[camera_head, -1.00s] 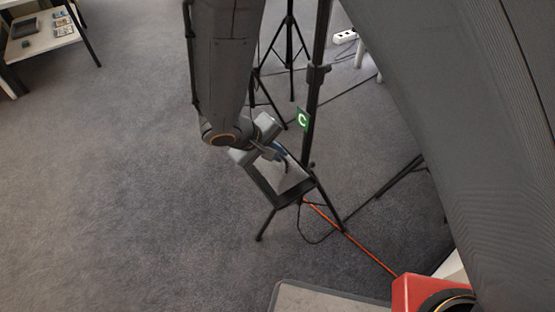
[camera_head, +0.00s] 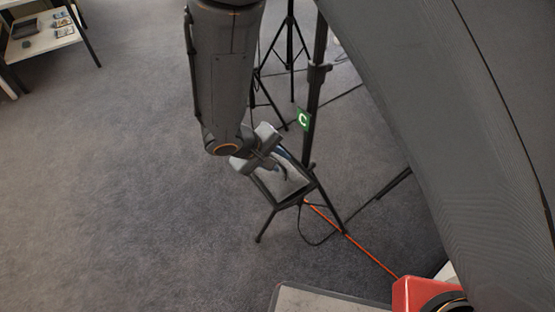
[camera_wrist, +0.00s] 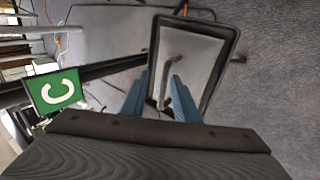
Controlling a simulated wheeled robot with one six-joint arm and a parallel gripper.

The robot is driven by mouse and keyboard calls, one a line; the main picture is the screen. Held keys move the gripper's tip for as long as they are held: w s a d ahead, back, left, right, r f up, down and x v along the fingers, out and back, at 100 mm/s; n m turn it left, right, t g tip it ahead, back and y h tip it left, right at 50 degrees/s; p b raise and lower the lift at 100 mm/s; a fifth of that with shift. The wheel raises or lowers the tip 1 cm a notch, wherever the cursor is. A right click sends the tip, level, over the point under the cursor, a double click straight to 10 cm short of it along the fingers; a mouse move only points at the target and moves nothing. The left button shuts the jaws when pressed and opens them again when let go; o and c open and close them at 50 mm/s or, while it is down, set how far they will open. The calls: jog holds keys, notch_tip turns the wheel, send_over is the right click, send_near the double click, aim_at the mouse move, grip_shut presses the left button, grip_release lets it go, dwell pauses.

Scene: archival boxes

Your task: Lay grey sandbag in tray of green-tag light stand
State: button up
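The green-tag light stand has a green tag marked C (camera_head: 303,120) on its dark pole, also in the wrist view (camera_wrist: 54,91). Its black-rimmed tray (camera_head: 262,192) sits low on the stand; its rim (camera_wrist: 235,42) shows in the wrist view. A light grey surface with a dark strap, seemingly the grey sandbag (camera_wrist: 198,62), fills the tray; I cannot clearly separate bag from tray floor. My gripper (camera_wrist: 161,75) points into the tray, its blue fingers apart on either side of the strap. It also shows over the tray in the head view (camera_head: 286,154).
Another dark tripod (camera_head: 290,50) stands behind. An orange cable (camera_head: 350,240) runs from below the stand to a red object (camera_head: 425,293) at bottom right. A low table (camera_head: 40,40) is far left. Open carpet lies to the left.

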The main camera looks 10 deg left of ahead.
jog(key=p+v, duration=0.3)
jog(key=v, duration=0.9)
jog(key=s+d+r+m+g, duration=0.1)
jog(key=d+r+m+g, duration=0.1)
jog(key=d+r, duration=0.45)
jog(key=d+r+m+g, duration=0.15)
jog(key=d+r, duration=0.25)
jog(key=d, duration=0.5)
jog(key=s+d+r+m+g+y, duration=0.2)
jog(key=s+d+r+y, duration=0.2)
jog(key=s+d, duration=0.5)
notch_tip(320, 180, up, 3)
jog(key=shift+f+m+y, duration=0.2)
jog(key=shift+m+y, duration=0.1)
jog(key=shift+m, duration=0.05)
jog(key=shift+w, duration=0.1)
jog(key=d+r+m+p, duration=0.4)
jog(key=d+r+p, duration=0.7)
jog(key=p, duration=1.1)
notch_tip(320, 180, up, 3)
jog(key=shift+s+d+r, duration=0.15)
jog(key=shift+s+d, duration=0.1)
jog(key=shift+d, duration=0.1)
